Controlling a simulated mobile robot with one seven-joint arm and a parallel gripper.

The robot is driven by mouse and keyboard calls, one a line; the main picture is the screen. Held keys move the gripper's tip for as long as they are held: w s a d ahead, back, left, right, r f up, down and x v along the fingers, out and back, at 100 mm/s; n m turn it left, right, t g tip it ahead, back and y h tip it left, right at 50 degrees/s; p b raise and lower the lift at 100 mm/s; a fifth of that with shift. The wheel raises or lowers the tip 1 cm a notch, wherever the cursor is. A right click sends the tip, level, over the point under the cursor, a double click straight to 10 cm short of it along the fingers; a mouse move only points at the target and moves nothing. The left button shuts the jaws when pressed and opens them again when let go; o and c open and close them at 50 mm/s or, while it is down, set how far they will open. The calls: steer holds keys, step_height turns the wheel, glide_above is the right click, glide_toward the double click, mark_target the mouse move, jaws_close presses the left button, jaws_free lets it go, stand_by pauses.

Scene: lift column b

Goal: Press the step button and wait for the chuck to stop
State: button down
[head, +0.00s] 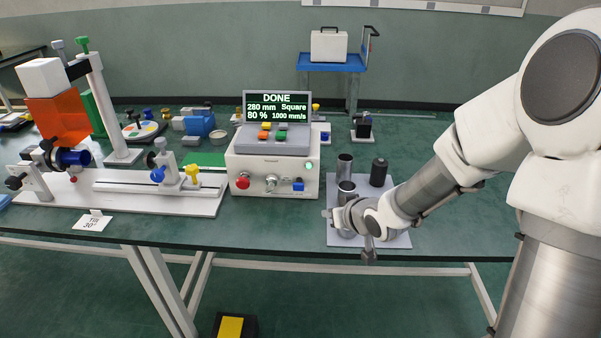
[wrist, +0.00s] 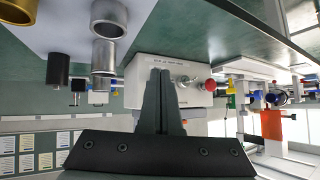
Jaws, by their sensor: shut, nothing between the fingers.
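A white control box (head: 275,165) stands mid-table. Its screen (head: 277,106) reads DONE, 280 mm Square, 80 %, 1000 mm/s. Several yellow, orange and green buttons (head: 266,136) sit on its sloped grey panel; their labels are too small to read, so I cannot tell which is step. A red knob (head: 242,180) is on its front. A dark round part with a blue cylinder (head: 72,158), perhaps the chuck, is on the white rig at left. My gripper (wrist: 160,72) is shut and empty, apart from the control box (wrist: 190,92), which shows behind the fingers.
Metal cylinders (head: 345,165) and a black cylinder (head: 379,172) stand on a grey mat (head: 400,241) close to my gripper. A blue cart (head: 331,67) stands behind.

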mark_target(299, 184)
steer(key=a+f+y, duration=0.1)
steer(key=a+f+y+b, duration=0.1)
steer(key=a+f, duration=0.1)
steer(key=w+a+f+m+t+y, duration=0.1)
steer(key=a+y, duration=0.1)
steer(key=shift+a+f+b, duration=0.1)
steer(key=shift+f+b, duration=0.05)
steer(key=shift+b, duration=0.2)
steer(key=shift+w+a+m+t+y+b, duration=0.15)
steer(key=shift+a+m+t+y+b, duration=0.25)
steer(key=shift+a+y, duration=0.4)
steer(key=shift+a+r+m+t+y, duration=0.3)
steer(key=shift+r+t+y, duration=0.1)
steer(key=shift+t+y, duration=0.15)
steer(key=shift+w, duration=0.1)
steer(key=shift+w+d, duration=0.15)
steer(key=shift+w, duration=2.05)
steer(key=shift+w+d, duration=0.1)
steer(key=shift+w, duration=2.05)
steer(key=shift+w, duration=0.15)
steer(key=shift+w, duration=0.25)
